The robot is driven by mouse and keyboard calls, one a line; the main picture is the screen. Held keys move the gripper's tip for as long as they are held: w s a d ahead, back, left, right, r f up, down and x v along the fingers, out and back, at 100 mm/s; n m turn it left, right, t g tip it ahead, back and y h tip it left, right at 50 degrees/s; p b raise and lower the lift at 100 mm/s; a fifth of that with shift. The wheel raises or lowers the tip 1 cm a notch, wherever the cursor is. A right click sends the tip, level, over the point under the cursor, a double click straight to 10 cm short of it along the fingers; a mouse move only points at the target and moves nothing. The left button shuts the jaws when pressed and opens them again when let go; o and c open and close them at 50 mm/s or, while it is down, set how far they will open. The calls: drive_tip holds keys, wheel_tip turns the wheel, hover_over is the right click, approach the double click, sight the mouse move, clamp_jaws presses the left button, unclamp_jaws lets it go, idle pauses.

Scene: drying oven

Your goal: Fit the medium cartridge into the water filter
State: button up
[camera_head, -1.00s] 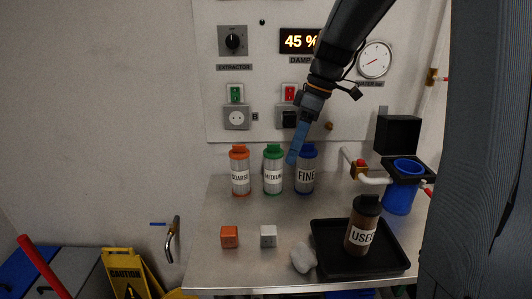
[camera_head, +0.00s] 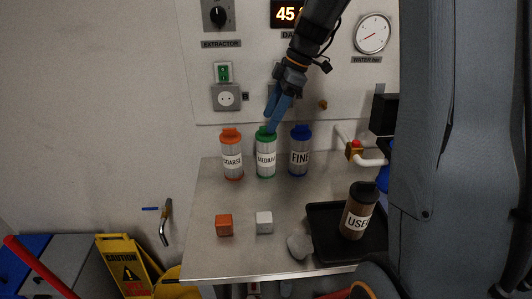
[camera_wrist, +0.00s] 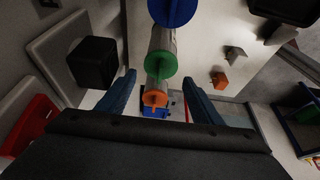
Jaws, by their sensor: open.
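The medium cartridge (camera_head: 265,160), white-labelled with a green cap, stands upright on the steel table between the orange-capped coarse cartridge (camera_head: 231,158) and the blue-capped fine cartridge (camera_head: 300,155). My gripper (camera_head: 273,122) is open and empty, its blue fingers pointing down right at the green cap. In the wrist view the green cap (camera_wrist: 160,64) lies just beyond my open fingertips (camera_wrist: 160,80), roughly centred between them. Contact cannot be told. The blue water filter housing (camera_head: 383,178) is mostly hidden behind my grey column.
A black tray (camera_head: 322,211) holds a brown used cartridge (camera_head: 357,213). A crumpled grey lump (camera_head: 299,246) lies beside it. An orange block (camera_head: 224,225) and a white block (camera_head: 264,222) stand in front of the cartridges. A white pipe with a red-topped valve (camera_head: 354,149) is right of them.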

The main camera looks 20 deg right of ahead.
sight(266, 151)
drive_tip(key=shift+p+x, duration=0.6)
drive_tip(key=shift+x, duration=1.75)
drive_tip(key=c, duration=1.3)
